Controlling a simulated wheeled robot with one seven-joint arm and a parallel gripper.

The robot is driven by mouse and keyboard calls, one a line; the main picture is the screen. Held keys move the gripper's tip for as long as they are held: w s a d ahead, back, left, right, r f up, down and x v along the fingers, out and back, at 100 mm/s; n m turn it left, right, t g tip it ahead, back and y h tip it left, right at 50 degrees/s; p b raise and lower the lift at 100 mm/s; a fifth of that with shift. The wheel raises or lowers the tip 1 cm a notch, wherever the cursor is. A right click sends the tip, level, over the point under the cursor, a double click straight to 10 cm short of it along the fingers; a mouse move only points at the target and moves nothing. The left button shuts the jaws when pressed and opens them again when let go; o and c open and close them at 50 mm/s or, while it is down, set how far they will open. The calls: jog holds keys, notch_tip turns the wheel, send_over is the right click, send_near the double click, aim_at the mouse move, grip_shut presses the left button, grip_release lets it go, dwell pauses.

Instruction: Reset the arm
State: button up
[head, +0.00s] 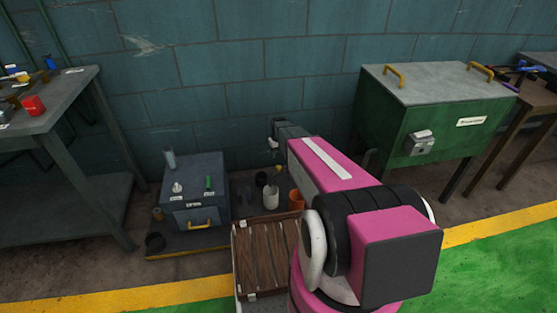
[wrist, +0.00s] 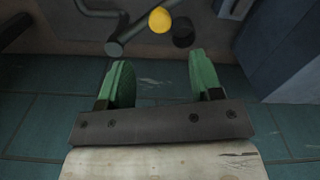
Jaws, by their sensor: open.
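My arm, pink with black and white parts, reaches away from me in the middle of the head view. My gripper (head: 275,140) is at its far end, in front of the blue block wall, and shows small and partly unclear there. In the wrist view my gripper (wrist: 160,85) has two green fingers standing well apart, with nothing between them. A yellow round thing (wrist: 160,19) and a dark cylinder (wrist: 183,32) are beyond the fingertips, apart from them.
A grey box (head: 195,190) with a yellow handle stands low at left. A slatted wooden crate (head: 262,258) is beside my arm. An orange cup (head: 296,199) is behind it. A workbench (head: 60,95) stands left, a green cabinet (head: 440,110) right. Green floor is clear at front right.

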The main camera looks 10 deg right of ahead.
jog(key=shift+r, duration=0.55)
jog(key=shift+s, duration=0.1)
jog(key=s+a+r+m, duration=0.1)
jog(key=s+r, duration=0.7)
jog(key=s, duration=0.5)
jog(key=s+r+m, duration=0.2)
jog(key=s+r, duration=0.6)
jog(key=s, duration=0.5)
jog(key=shift+a, duration=0.4)
